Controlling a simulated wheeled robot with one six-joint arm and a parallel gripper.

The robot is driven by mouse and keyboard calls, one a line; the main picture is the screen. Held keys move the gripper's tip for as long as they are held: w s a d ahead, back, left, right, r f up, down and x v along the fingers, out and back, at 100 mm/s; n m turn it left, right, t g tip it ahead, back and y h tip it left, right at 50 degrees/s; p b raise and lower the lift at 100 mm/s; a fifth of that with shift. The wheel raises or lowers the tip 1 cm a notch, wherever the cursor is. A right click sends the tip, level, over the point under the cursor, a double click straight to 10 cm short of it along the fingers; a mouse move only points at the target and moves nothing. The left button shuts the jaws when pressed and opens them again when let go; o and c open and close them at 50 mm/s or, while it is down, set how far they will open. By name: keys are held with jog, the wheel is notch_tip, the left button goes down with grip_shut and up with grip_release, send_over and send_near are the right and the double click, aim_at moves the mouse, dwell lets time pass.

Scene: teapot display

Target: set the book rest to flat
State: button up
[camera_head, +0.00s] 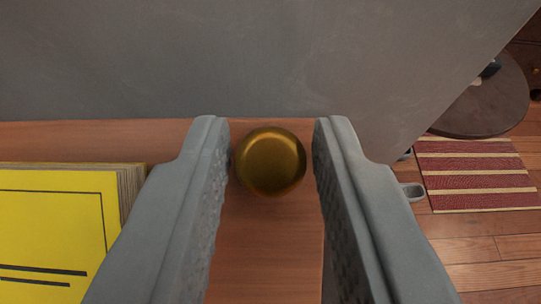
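A round brass knob (271,161) sits on a reddish-brown wooden surface (265,255), which may be the book rest or the furniture bearing it; I cannot tell which. My gripper (272,150) is open, with one grey finger on each side of the knob. A narrow gap shows between the knob and each finger. A yellow book (50,235) with black lines on its cover lies on the wood to the left, partly cut off by the picture edge. The knob's far side and base are hidden.
A grey wall (180,60) rises close behind the wooden surface. At the right, lower down, are a wooden floor (480,250), a red and cream striped rug (475,175) and a dark round table (488,105). A grey cup-like object (412,191) shows partly beside my right finger.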

grip_shut()
jog(key=shift+w+f+g, duration=0.3)
jog(key=shift+w+f, duration=0.4)
jog(key=shift+w, duration=0.25)
jog(key=shift+w+f+g, duration=0.75)
jog(key=shift+f+g, duration=0.05)
jog(key=shift+g, duration=0.6)
jog(key=shift+w+f+g, duration=0.15)
jog(key=shift+f+g, duration=0.15)
jog(key=shift+w+f, duration=0.25)
jog(key=shift+f, duration=0.25)
jog(key=shift+w+f, duration=0.2)
jog(key=shift+f, duration=0.3)
jog(key=shift+o, duration=2.2)
grip_release()
